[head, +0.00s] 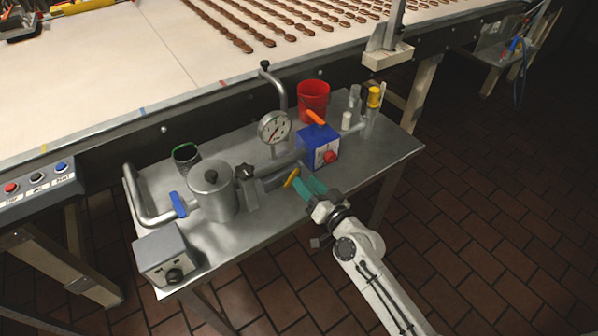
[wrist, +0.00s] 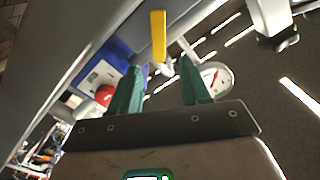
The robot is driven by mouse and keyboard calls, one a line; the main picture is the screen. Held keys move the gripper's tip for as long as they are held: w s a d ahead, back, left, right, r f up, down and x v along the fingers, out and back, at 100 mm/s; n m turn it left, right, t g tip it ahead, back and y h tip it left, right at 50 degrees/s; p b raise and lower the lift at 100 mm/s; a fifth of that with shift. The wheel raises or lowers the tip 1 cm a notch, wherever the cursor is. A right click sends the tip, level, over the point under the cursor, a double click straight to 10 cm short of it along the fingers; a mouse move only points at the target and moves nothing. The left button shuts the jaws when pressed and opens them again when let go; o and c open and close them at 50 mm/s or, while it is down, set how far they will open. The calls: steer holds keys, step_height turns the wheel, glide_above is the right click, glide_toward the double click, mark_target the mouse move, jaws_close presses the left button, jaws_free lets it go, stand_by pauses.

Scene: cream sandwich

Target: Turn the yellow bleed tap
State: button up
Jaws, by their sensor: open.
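The yellow bleed tap (head: 291,177) is a small flat yellow lever at the right end of the grey pipework on the metal table. My gripper (head: 308,186) is just right of it in the head view, with its teal fingers pointing toward it. In the wrist view the yellow tap (wrist: 158,35) stands upright in the picture, between and beyond the fingertips of my open gripper (wrist: 160,68). Nothing shows between the fingers. I cannot tell the exact distance from fingertips to tap. The tap's pivot is hard to make out.
A blue box (head: 318,147) with a red knob and orange handle stands behind my gripper. A pressure gauge (head: 274,127), a steel pot (head: 213,190), a blue-handled valve (head: 178,204) and a red cup (head: 313,99) share the table. The table's front right (head: 365,165) is clear.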

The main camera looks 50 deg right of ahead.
mark_target(297, 172)
steer(key=shift+x, duration=2.25)
steer(key=shift+c, duration=0.5)
jaws_close()
